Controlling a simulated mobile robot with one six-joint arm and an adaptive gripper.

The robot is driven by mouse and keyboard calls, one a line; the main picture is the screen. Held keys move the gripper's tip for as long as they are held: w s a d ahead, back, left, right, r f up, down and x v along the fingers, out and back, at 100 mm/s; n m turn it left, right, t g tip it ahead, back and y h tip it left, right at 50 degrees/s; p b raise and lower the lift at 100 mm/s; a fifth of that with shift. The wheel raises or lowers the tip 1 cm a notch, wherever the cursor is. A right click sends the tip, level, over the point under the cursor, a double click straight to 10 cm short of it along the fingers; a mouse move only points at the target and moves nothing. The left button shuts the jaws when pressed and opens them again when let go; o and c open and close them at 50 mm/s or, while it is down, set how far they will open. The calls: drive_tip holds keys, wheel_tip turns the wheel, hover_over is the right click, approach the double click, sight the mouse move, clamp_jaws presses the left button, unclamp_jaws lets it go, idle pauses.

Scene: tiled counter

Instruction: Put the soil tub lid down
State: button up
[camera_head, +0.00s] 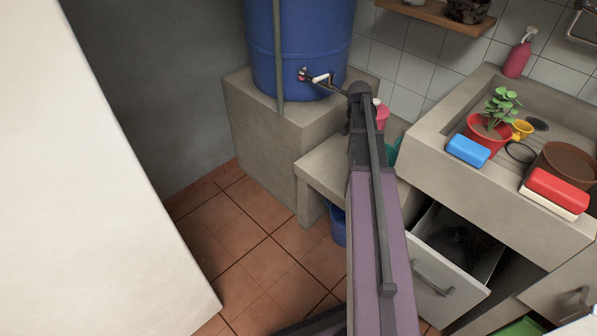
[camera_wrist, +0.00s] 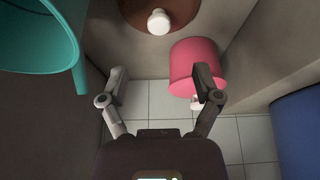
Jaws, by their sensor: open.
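A brown round lid with a white knob (camera_wrist: 158,22), which I take to be the soil tub lid, shows at the top of the wrist view, partly cut off. Whether it lies on the bench or on a tub cannot be told. My gripper (camera_wrist: 158,85) is open in the wrist view, with nothing between its fingers. It is apart from the knob. A pink tub (camera_wrist: 192,60) stands by the right finger, which overlaps it in view; contact cannot be told. The tub also shows beside my arm in the head view (camera_head: 382,117). My arm hides the brown lid there.
A teal vessel (camera_wrist: 35,35) is close on the left in the wrist view. A blue barrel (camera_head: 300,45) stands on a concrete block. A potted plant (camera_head: 489,131), blue sponge (camera_head: 468,151) and red brush (camera_head: 556,190) sit at the sink. A drawer (camera_head: 440,275) is pulled out.

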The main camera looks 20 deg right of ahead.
drive_tip(key=s+a+n+y, duration=0.1)
drive_tip(key=s+a+n, duration=0.3)
drive_tip(key=a, duration=0.8)
drive_tip(key=s+a+f+n+g+y, duration=0.1)
drive_tip(key=s+a+n, duration=0.4)
drive_tip(key=a, duration=0.8)
drive_tip(key=s+a+n+y, duration=0.2)
drive_tip(key=s+a+n, duration=0.2)
drive_tip(key=a, duration=0.9)
drive_tip(key=shift+s+f+g, duration=0.2)
drive_tip(key=shift+s+g, duration=0.2)
drive_tip(key=shift+s, duration=0.65)
drive_tip(key=shift+a, duration=0.1)
wheel_tip(320, 180, up, 30)
drive_tip(key=p, duration=3)
drive_tip(key=shift+r, duration=0.25)
drive_tip(key=c, duration=0.3)
drive_tip(key=shift+c, duration=0.2)
